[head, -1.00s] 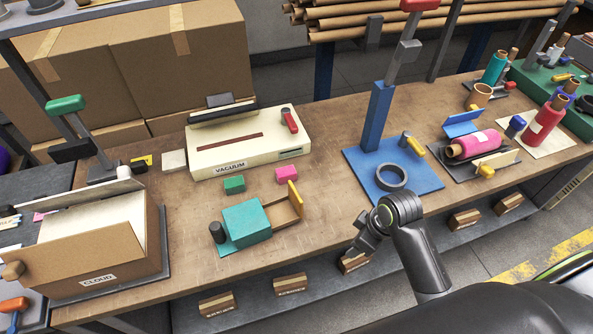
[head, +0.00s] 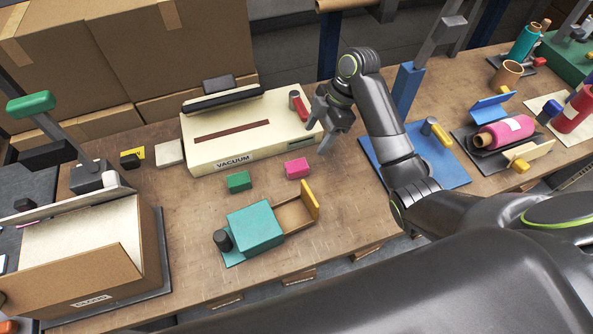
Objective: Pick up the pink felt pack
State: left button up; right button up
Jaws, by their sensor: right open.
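The pink felt pack (head: 297,168) is a small pink block. It lies on the wooden table in front of the cream vacuum box, to the right of a similar green block (head: 238,181). My right gripper (head: 318,132) is open and empty, with its fingers pointing down and left. In the picture it is above and slightly right of the pink pack, near the right end of the vacuum box, and apart from the pack. My left gripper is not in view.
The vacuum box (head: 230,153) with a red-topped lever (head: 298,104) stands just behind the pack. A teal box (head: 255,226) with an open wooden drawer (head: 294,215) stands in front. A blue plate (head: 447,172) lies right, and a cardboard carton (head: 85,275) sits left.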

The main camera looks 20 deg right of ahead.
aim_at(296, 165)
jog(key=x, duration=0.7)
jog(key=shift+w+a+f, duration=0.2)
jog(key=shift+w+f, duration=0.1)
jog(key=shift+f, duration=0.1)
jog(key=shift+a+f, duration=0.1)
jog(key=shift+f, duration=0.2)
jog(key=shift+a+f, duration=0.2)
jog(key=shift+f, duration=0.25)
jog(key=p+x, duration=0.1)
jog(key=x, duration=0.2)
jog(key=shift+w+a+f, duration=0.1)
jog(key=shift+w+a, duration=0.05)
jog(key=shift+a+f, duration=0.2)
jog(key=shift+f, duration=0.35)
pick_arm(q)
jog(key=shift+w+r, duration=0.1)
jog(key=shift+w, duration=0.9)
pick_arm(e)
jog(key=c, duration=1.3)
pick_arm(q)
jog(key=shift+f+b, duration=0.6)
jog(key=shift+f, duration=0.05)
pick_arm(e)
notch_tip(296, 165, up, 10)
jog(key=shift+r, duration=0.1)
